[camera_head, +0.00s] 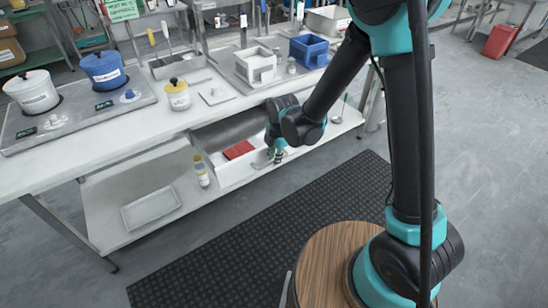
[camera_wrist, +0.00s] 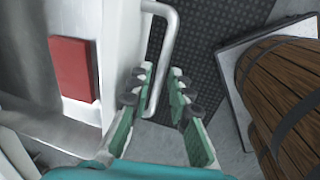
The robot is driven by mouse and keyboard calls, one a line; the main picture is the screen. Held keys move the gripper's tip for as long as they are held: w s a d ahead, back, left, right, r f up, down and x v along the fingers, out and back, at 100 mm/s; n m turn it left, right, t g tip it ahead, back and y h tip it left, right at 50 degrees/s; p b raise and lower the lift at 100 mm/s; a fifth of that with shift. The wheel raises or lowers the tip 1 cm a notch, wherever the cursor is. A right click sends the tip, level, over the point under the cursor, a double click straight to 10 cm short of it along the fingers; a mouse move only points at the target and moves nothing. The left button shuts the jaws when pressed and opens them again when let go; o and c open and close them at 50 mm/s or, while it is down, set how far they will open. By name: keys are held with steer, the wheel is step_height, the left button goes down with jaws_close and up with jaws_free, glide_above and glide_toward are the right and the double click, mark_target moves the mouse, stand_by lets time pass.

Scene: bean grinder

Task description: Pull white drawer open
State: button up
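The white drawer (camera_head: 232,174) sits under the white table and stands pulled out, its inside visible from above. A red flat block (camera_head: 240,149) lies in it; the block also shows in the wrist view (camera_wrist: 72,68). The drawer's pale bar handle (camera_wrist: 166,55) is on its front face in the wrist view. My gripper (camera_head: 276,156) is at the drawer front. In the wrist view my gripper (camera_wrist: 165,108) has its green-padded fingers apart, with the lower part of the handle between them, nearer the left finger. I cannot tell whether either finger touches it.
A bottle (camera_head: 201,171) and a grey tray (camera_head: 151,208) stand on the lower shelf left of the drawer. The table top (camera_head: 150,128) above holds pots and boxes. A dark floor mat (camera_head: 235,238) lies in front. A wooden barrel (camera_wrist: 285,85) is right of my gripper.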

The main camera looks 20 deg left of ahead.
steer(key=shift+r, duration=0.1)
step_height(320, 180, up, 12)
steer(key=s+d, duration=0.1)
steer(key=shift+s+d+f, duration=0.2)
steer(key=shift+d, duration=0.15)
stand_by(0.3)
stand_by(0.4)
steer(key=d+m+t, duration=0.1)
steer(key=d+m, duration=1.1)
steer(key=d, duration=0.7)
steer(key=s+d+f+m+t, duration=0.1)
steer(key=s+d+m, duration=0.2)
steer(key=d+m, duration=0.5)
steer(key=s+d+f+m+h, duration=0.1)
steer(key=s+d+m, duration=0.3)
steer(key=d+m, duration=0.4)
steer(key=shift+s+d+f+t+h, duration=0.2)
steer(key=shift+s+d+t+h, duration=0.1)
steer(key=shift+d+t, duration=0.15)
steer(key=shift+a, duration=0.1)
